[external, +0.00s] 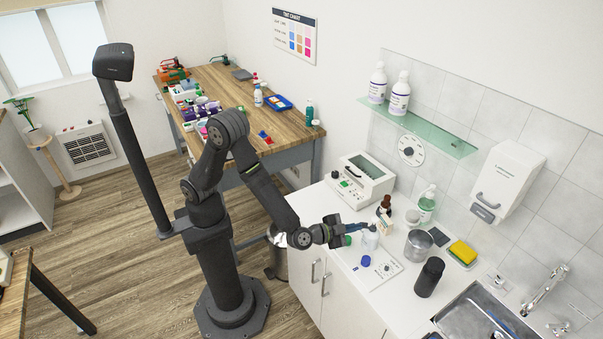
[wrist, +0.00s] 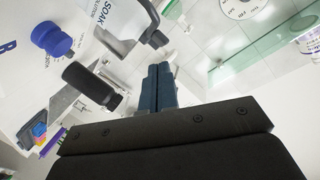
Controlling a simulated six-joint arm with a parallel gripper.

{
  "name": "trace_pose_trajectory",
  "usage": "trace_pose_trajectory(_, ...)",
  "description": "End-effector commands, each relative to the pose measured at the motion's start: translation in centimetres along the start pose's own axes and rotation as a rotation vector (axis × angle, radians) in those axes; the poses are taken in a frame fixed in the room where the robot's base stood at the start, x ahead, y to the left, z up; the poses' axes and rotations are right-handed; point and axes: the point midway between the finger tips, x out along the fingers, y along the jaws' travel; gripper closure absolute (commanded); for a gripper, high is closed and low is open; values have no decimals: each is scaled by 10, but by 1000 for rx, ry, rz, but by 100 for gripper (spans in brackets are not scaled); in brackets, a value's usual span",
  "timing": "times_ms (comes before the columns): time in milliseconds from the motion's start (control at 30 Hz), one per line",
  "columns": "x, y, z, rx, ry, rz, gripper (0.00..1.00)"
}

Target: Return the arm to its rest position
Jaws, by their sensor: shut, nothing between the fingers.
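My arm (external: 265,185) reaches from its dark floor base over the white counter. My gripper (external: 368,227) is at the counter's left part, just above or beside a small white bottle (external: 370,240); I cannot tell whether they touch. In the wrist view the two blue-grey fingers (wrist: 158,86) are together with nothing between them. A white bottle lettered "SOAK SOLUTION" (wrist: 92,18) and a blue cap (wrist: 52,40) show at upper left there. In the external view a blue cap (external: 366,261) lies on a white card (external: 384,272).
Close by stand a dropper bottle (external: 384,207), a boxy white device (external: 361,181), a steel or glass beaker (external: 418,246) and a black bottle (external: 429,278). A glass shelf (external: 430,134) juts from the wall. A dark pole (external: 140,150) stands beside my arm. A cluttered wooden bench (external: 233,84) is behind.

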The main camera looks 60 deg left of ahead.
Motion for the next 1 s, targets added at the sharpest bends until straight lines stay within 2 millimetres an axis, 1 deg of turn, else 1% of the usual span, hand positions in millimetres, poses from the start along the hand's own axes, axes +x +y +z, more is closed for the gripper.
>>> trace_pose_trajectory(33,2,5,-1,-6,-13,-25,100)
trace_pose_trajectory(167,5,14,-3,-24,-57,-94,100)
trace_pose_trajectory(433,3,38,1,-47,-173,-221,100)
trace_pose_trajectory(567,1,35,-27,-52,-173,-223,100)
trace_pose_trajectory(633,-4,36,-41,-51,-171,-221,100)
trace_pose_trajectory(667,-8,38,-44,-48,-172,-219,100)
trace_pose_trajectory(700,-18,40,-43,-45,-172,-219,100)
trace_pose_trajectory(1000,-76,53,-54,-46,-171,-218,100)
